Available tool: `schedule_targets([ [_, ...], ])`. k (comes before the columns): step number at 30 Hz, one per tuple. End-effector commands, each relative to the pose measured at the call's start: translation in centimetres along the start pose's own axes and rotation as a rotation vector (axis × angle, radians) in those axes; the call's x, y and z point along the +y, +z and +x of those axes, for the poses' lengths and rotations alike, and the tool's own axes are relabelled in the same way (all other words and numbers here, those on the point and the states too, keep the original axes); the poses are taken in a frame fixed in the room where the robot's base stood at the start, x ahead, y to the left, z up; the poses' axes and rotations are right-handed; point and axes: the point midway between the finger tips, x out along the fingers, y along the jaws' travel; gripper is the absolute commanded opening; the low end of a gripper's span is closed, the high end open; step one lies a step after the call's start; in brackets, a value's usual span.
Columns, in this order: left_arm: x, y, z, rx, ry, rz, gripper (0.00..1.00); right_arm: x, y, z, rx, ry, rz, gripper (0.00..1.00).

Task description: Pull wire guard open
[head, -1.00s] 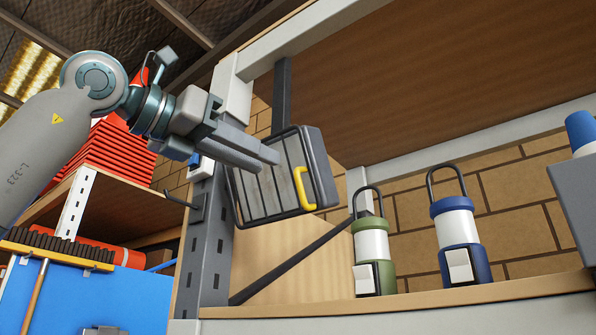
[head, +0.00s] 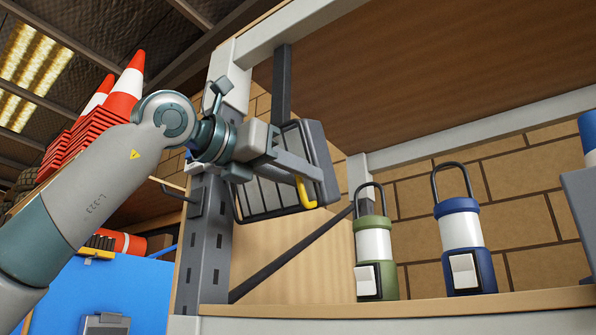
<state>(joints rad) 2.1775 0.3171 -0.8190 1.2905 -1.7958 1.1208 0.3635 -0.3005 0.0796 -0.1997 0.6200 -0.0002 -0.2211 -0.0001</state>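The wire guard (head: 262,197) is a dark frame with thin bars over the front of a dark, boxy lamp (head: 320,160) beside the grey upright. It looks closed against the lamp. Its yellow handle (head: 306,196) is at the guard's right side. My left gripper (head: 308,178) reaches across the guard from the left, with its fingertips at the upper part of the handle. The fingers hide the handle's top, and I cannot tell whether they are closed on it. My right gripper is not in view.
A green lantern (head: 374,243) and a blue lantern (head: 460,236) stand on the wooden shelf (head: 400,306) to the right. The grey upright (head: 204,245) and a dark diagonal brace (head: 290,262) are close below the guard. Traffic cones (head: 127,88) are at far left.

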Motion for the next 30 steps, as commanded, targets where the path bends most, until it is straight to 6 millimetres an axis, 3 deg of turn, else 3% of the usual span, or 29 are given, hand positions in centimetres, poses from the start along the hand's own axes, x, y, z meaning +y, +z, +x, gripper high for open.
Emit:
schedule_targets([
  [6, 0.0, 0.0, 0.0, 0.0, 0.0, 0.0, 0.26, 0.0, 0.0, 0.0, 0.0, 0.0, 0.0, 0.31],
  [9, 0.0, 0.0, 0.0, 0.0, 0.0, 0.0, 0.02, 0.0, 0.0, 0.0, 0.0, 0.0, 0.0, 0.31],
  [10, 0.0, 0.0, 0.0, 0.0, 0.0, 0.0, 0.0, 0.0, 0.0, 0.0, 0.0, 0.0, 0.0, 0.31],
  [23, 0.1, -0.3, -0.5, 0.002, -0.026, 0.012, 0.0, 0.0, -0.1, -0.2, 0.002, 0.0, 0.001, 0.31],
  [30, 0.3, -1.2, -2.5, 0.003, -0.118, 0.052, 0.0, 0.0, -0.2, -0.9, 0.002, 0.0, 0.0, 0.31],
])
